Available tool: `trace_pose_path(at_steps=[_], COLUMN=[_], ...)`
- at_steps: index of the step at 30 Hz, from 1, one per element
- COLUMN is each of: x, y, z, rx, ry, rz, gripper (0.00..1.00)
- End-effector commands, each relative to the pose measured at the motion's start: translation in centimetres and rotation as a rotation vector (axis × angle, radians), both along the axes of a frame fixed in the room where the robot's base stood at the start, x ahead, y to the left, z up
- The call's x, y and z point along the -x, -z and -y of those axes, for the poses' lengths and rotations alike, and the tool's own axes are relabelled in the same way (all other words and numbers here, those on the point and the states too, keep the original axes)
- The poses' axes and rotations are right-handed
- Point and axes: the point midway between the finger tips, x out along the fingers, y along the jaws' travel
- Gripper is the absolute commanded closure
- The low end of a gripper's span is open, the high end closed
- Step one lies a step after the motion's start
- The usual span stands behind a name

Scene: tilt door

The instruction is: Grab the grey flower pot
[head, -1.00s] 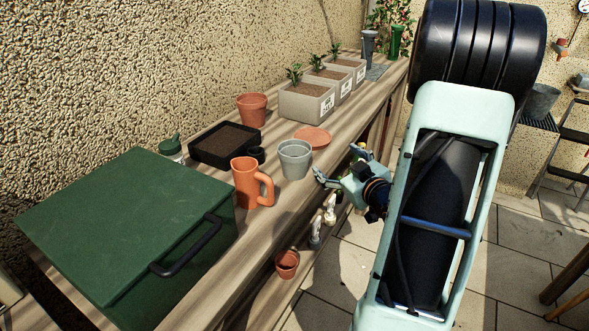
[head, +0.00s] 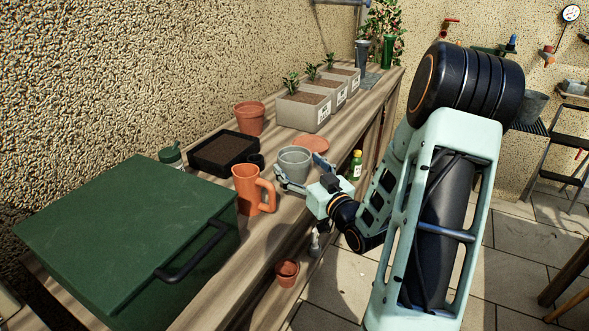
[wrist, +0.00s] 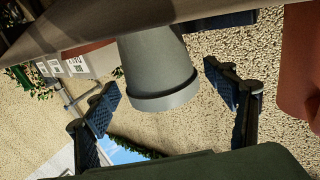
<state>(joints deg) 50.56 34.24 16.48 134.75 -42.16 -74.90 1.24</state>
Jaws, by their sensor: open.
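The grey flower pot (head: 294,159) stands upright on the wooden bench, to the right of the orange mug (head: 248,188). My gripper (head: 302,172) is open at the pot, with one finger on each side of it. In the wrist view, which is upside down, the pot (wrist: 160,65) sits between the two spread blue-padded fingers of my gripper (wrist: 168,95). Gaps show between the pot and both fingers there. The pot's far side is hidden.
The orange mug is close beside the pot, and at the right of the wrist view (wrist: 301,65). A black soil tray (head: 223,153), a terracotta saucer (head: 311,144) and a green box (head: 125,235) are also on the bench. A small bottle (head: 355,165) stands right of the gripper.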

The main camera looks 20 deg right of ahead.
Motion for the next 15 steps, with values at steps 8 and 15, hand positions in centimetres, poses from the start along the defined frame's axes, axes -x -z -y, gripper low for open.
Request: trace_pose_path(at_steps=[8,15], x=[-2.6,-2.6], y=[0.1,0.0], z=[-0.2,-0.2], rx=[0.0,0.001], ry=[0.0,0.0], rz=[0.0,-0.001], gripper=[0.22,0.29])
